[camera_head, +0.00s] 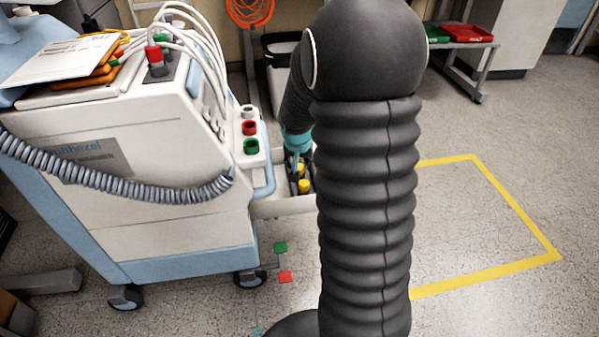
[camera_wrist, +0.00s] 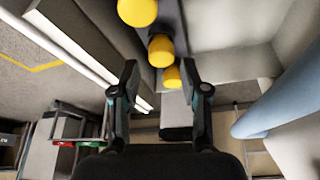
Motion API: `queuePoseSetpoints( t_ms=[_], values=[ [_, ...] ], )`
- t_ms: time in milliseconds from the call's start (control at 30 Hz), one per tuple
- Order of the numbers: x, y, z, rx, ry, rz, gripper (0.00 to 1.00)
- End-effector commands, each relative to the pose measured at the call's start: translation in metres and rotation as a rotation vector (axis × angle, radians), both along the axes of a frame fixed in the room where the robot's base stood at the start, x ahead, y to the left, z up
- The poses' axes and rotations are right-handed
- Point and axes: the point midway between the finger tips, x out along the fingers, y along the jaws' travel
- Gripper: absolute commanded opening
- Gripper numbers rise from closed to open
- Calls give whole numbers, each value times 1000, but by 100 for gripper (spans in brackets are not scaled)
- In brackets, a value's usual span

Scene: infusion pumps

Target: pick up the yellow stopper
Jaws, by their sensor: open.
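Yellow stoppers show in an open white drawer at the cart's side: one (camera_head: 304,186) is nearer in the head view, with another (camera_head: 300,169) just behind it. In the wrist view three yellow caps stand in a row, one at the top edge (camera_wrist: 137,10), one in the middle (camera_wrist: 161,50) and one lowest (camera_wrist: 172,76). My gripper (camera_wrist: 160,78) is open and empty. The lowest cap appears between its fingers in the picture, but I cannot tell the depth gap. In the head view my arm hides part of the drawer and most of the gripper.
The white and blue cart (camera_head: 150,190) stands left of the drawer (camera_head: 285,208), with a red socket (camera_head: 249,128) and a green socket (camera_head: 251,146) above it. A coiled grey cable (camera_head: 120,182) hangs across its front. A yellow floor outline (camera_head: 510,207) surrounds clear floor at right.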

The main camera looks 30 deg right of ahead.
Motion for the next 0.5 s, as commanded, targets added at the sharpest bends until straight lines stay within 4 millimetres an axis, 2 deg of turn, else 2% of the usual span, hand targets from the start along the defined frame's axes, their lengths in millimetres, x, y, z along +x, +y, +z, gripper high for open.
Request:
queuePoseSetpoints(
  t_ms=[33, 200, 500],
  values=[
    [3, -1, -11, 2, 2, -1, 45],
    [10, -4, -30, 1, 1, 1, 45],
    [13, -5, -36, 2, 0, 1, 45]
  ],
)
